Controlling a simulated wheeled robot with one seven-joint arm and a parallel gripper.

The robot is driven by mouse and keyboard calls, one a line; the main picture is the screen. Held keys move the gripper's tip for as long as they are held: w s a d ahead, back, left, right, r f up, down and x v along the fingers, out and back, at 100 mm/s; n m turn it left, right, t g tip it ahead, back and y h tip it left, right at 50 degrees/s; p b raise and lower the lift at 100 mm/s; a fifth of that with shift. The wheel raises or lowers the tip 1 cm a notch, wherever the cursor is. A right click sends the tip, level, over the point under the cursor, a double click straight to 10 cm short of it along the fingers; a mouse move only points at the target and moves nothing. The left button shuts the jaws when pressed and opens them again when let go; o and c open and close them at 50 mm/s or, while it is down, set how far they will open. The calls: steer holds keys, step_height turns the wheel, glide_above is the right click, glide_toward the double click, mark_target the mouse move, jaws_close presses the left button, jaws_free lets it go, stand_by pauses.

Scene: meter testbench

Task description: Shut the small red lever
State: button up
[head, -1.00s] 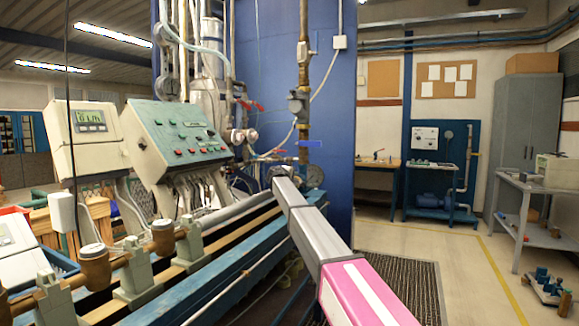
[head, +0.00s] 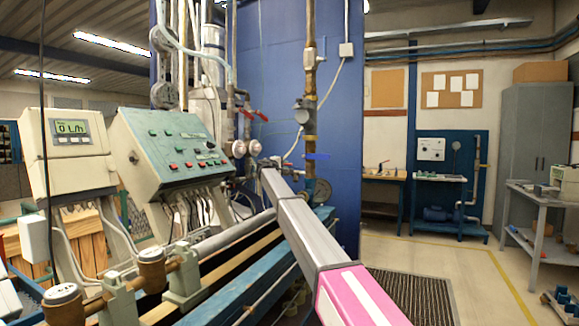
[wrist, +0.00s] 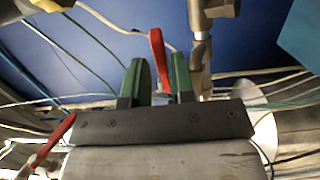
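A red lever (wrist: 157,58) stands nearly upright in the wrist view, between the two green fingers of my gripper (wrist: 159,80). The fingers are apart, and I see no firm grip on the lever; its lower end is hidden behind the gripper body. A second red lever (wrist: 52,142) slants at the lower left of the wrist view. In the head view, two red levers (head: 245,112) (head: 262,115) sit on the pipes above the end of my arm. My gripper's fingers are too small to make out there. I cannot tell which lever matches which between views.
A metal pipe with fittings (wrist: 200,45) stands right of the fingers. Thin hoses and cables cross behind them, before a blue panel (wrist: 235,40). In the head view, a green control box (head: 165,150) and a meter (head: 75,140) stand left of my arm; a blue-handled valve (head: 317,156) is to the right.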

mark_target(287, 164)
steer(key=x, duration=0.5)
steer(key=shift+w+d, duration=0.15)
steer(key=shift+w, duration=0.15)
steer(key=shift+c, duration=0.3)
jaws_close()
